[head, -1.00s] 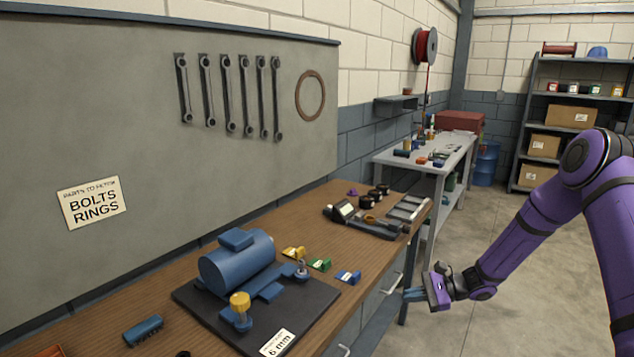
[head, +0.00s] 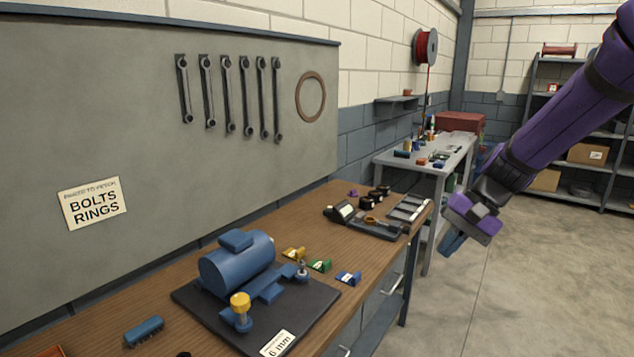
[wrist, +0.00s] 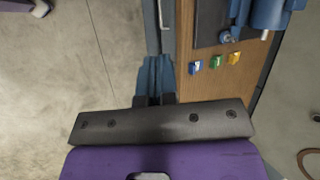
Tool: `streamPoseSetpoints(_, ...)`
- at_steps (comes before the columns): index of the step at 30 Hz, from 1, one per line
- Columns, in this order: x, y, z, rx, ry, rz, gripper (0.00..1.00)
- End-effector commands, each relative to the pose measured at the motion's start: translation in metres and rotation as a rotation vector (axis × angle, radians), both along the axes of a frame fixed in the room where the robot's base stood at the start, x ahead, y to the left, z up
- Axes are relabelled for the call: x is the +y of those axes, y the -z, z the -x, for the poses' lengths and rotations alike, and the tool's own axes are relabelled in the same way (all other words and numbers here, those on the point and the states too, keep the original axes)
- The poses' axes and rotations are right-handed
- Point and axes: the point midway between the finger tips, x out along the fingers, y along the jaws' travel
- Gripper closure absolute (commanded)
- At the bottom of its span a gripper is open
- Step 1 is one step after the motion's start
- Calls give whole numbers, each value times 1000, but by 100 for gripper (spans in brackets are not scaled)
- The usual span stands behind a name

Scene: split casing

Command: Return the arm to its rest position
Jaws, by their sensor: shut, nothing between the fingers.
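My gripper (head: 452,242) is in the air to the right of the wooden workbench (head: 345,260) in the head view, over the open floor side. Its blue fingers are shut together and hold nothing. In the wrist view the closed fingers (wrist: 155,78) point toward the bench's edge. My purple arm comes in from the upper right of the head view.
A blue casing (head: 238,262) sits on a dark mat (head: 200,300) on the bench, beside yellow, green and blue labelled pieces. A grey table (head: 440,165) and shelves (head: 570,130) stand behind. The floor (head: 530,290) is clear.

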Motion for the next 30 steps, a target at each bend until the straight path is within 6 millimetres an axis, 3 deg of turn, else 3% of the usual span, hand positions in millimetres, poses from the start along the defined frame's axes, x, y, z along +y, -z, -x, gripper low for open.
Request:
streamPoseSetpoints(6, -5, -43, 45, -125, -84, 142, 100)
streamPoseSetpoints(15, -17, -86, 109, -296, -176, 325, 100)
streamPoseSetpoints(24, -35, -115, 173, -475, -243, 491, 100)
streamPoseSetpoints(30, -47, -123, 208, -575, -272, 578, 100)
